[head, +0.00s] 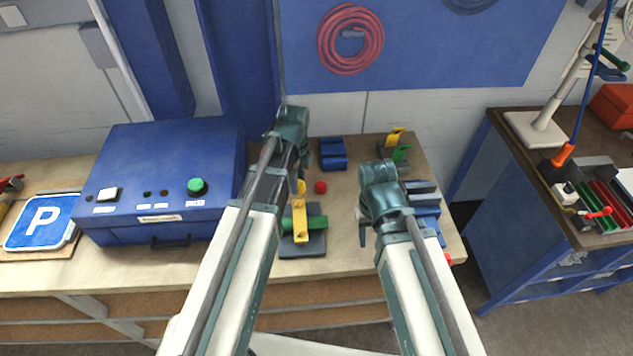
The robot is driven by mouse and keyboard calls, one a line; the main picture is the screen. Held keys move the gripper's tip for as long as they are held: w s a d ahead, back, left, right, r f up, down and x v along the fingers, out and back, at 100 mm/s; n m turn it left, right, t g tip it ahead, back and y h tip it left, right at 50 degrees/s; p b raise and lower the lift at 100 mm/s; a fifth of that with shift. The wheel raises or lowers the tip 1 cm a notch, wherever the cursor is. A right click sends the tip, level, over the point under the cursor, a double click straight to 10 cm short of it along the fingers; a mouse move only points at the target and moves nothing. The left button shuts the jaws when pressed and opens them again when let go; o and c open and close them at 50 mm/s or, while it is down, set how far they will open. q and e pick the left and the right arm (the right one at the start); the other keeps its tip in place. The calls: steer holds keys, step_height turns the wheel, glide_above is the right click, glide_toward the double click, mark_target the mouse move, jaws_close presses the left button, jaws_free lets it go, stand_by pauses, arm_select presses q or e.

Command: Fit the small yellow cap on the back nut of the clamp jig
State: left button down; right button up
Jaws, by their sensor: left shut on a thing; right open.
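The clamp jig (288,252) is a dark base plate on the workbench, with a yellow bar (300,222) along it and a green piece across it. My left gripper (300,183) is at the back end of the jig, shut on the small yellow cap (301,187). The cap is mostly covered by the gripper and arm. The back nut is hidden, and I cannot tell whether cap and nut touch. My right gripper (362,234) is open and apart from the jig, to its right.
A small red piece (321,187) lies just right of the cap. Blue blocks (333,154) stand behind it. A blue control box (160,180) fills the bench on the left. Yellow and green parts (396,137) stand at the back right. Blue bins (428,212) are beside my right arm.

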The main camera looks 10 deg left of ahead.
mark_target(298, 200)
arm_select(q)
steer(key=shift+s+a, duration=0.1)
steer(key=shift+a, duration=0.05)
steer(key=shift+f, duration=0.2)
step_height(298, 200, down, 6)
steer(key=b, duration=0.6)
steer(key=shift+f+b, duration=0.15)
steer(key=shift+b, duration=0.2)
steer(key=shift+f, duration=0.25)
stand_by(0.3)
steer(key=shift+c, duration=1.7)
jaws_free()
steer(key=shift+r, duration=0.1)
step_height(298, 200, up, 14)
steer(key=p, duration=1.3)
